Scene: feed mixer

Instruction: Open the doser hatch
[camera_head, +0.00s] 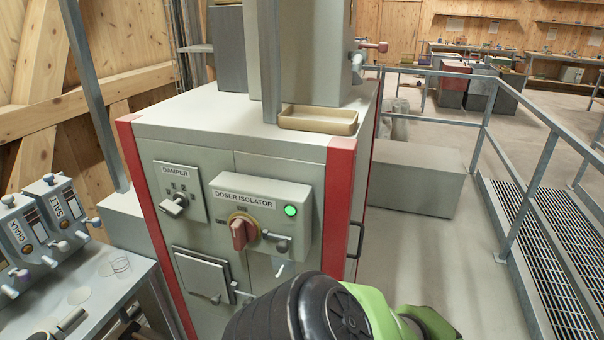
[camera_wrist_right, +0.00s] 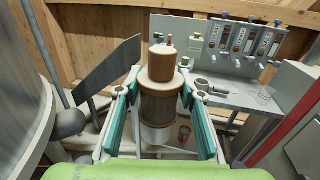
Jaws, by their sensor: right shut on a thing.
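A square grey hatch plate (camera_head: 203,275) is on the front of the grey machine cabinet, at lower left below the DAMPER panel. It looks closed, lying flat against the front, and carries no label I can read. A small handle (camera_head: 216,299) is at its lower edge. The DOSER ISOLATOR box (camera_head: 262,215) is to its upper right, with a red rotary knob (camera_head: 241,232) and a lit green lamp (camera_head: 290,210). In the right wrist view, my right gripper (camera_wrist_right: 160,98) has its teal fingers shut on a brown-topped cylindrical canister (camera_wrist_right: 161,66). My left gripper is not in view.
A side bench (camera_wrist_right: 240,97) holds several labelled dispensers and a clear cup. A beige tray (camera_head: 318,119) sits on the cabinet top. Red posts edge the cabinet, with a black handle (camera_head: 357,239) at right. A railing (camera_head: 513,192) and open floor lie further right.

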